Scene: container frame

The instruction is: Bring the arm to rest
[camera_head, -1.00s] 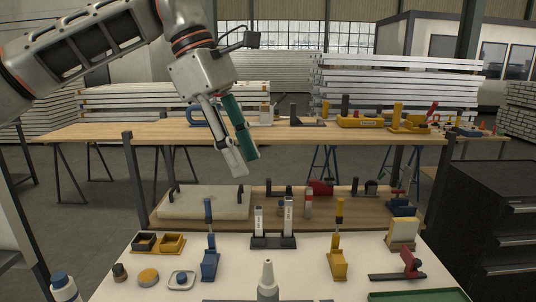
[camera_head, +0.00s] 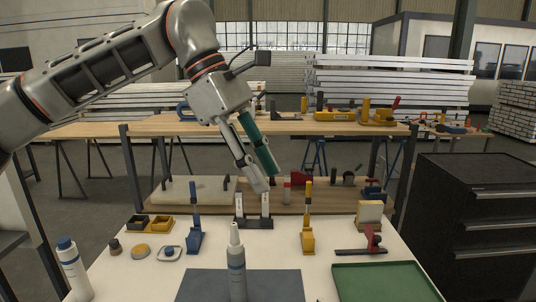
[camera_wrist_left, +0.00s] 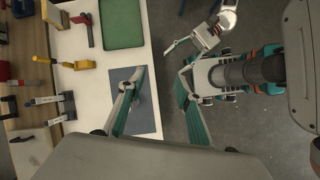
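My left gripper (camera_head: 265,179) hangs in the air above the work table, with its fingers pointing down. The left wrist view shows its two fingers (camera_wrist_left: 163,92) spread well apart with nothing held between them. In the head view, one finger is silver and one shows teal. The left arm reaches in from the left, bent at the elbow. My right gripper (camera_wrist_left: 192,45) is visible only in the left wrist view, over the floor beside the table; whether its teal-tipped fingers are open is unclear. The right arm does not show in the head view.
The white table holds a grey mat (camera_head: 202,286) with a nozzle bottle (camera_head: 237,272), a green tray (camera_head: 388,283), a blue-capped bottle (camera_head: 74,270), and upright blue (camera_head: 195,230) and yellow tools (camera_head: 308,232). A wooden shelf bench (camera_head: 150,129) stands behind. Open floor lies beside the table.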

